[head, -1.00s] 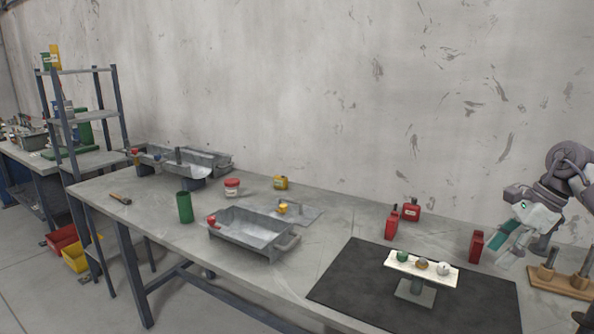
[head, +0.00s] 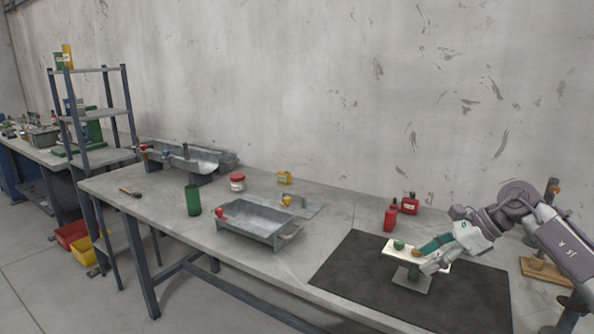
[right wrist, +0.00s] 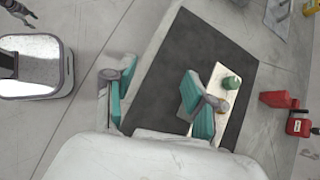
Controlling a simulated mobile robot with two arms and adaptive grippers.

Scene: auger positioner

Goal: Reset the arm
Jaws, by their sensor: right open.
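My right gripper (head: 430,256) is open at the right of the head view, over the dark mat (head: 350,275) and in front of a small stand with a pale plate (head: 388,250). A green ball (head: 398,244) and a brownish ball (head: 416,252) show on the plate; the gripper covers its right part. In the right wrist view the teal-padded fingers (right wrist: 155,95) are apart with nothing seen between them.
Red containers (head: 391,216) stand behind the mat. A grey metal tray (head: 255,228), a green cylinder (head: 193,200) and a red-lidded jar (head: 237,182) are left on the table. A wooden base (head: 545,270) with posts stands far right. Table around the tray is mostly clear.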

